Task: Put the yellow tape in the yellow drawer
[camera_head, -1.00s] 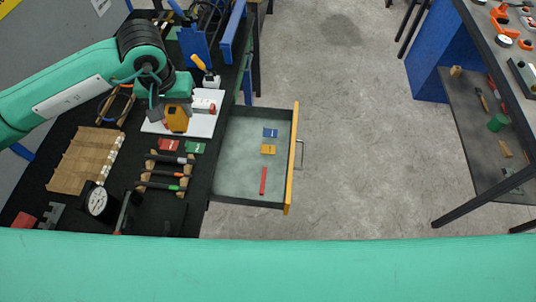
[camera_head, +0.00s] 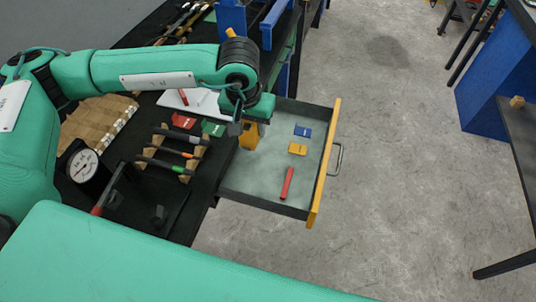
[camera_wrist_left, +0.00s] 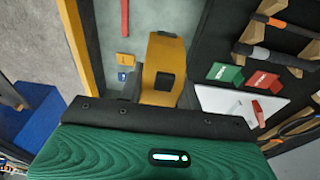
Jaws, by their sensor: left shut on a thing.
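The yellow tape (camera_head: 249,139) is a chunky yellow body hanging under my left gripper (camera_head: 243,121). In the left wrist view the tape (camera_wrist_left: 165,52) sits between the fingers, which are shut on it. The yellow drawer (camera_head: 323,170) is pulled open, with a yellow front and a pale grey floor. The tape is over the drawer's left side, near the bench edge; its exact height above the floor is hard to tell. My right gripper is not in view.
In the drawer lie a blue card (camera_head: 302,130), a yellow card (camera_head: 297,149) and a red bar (camera_head: 287,184). On the bench are a tool rack (camera_head: 175,150), a dial gauge (camera_head: 83,166), and red and green cards.

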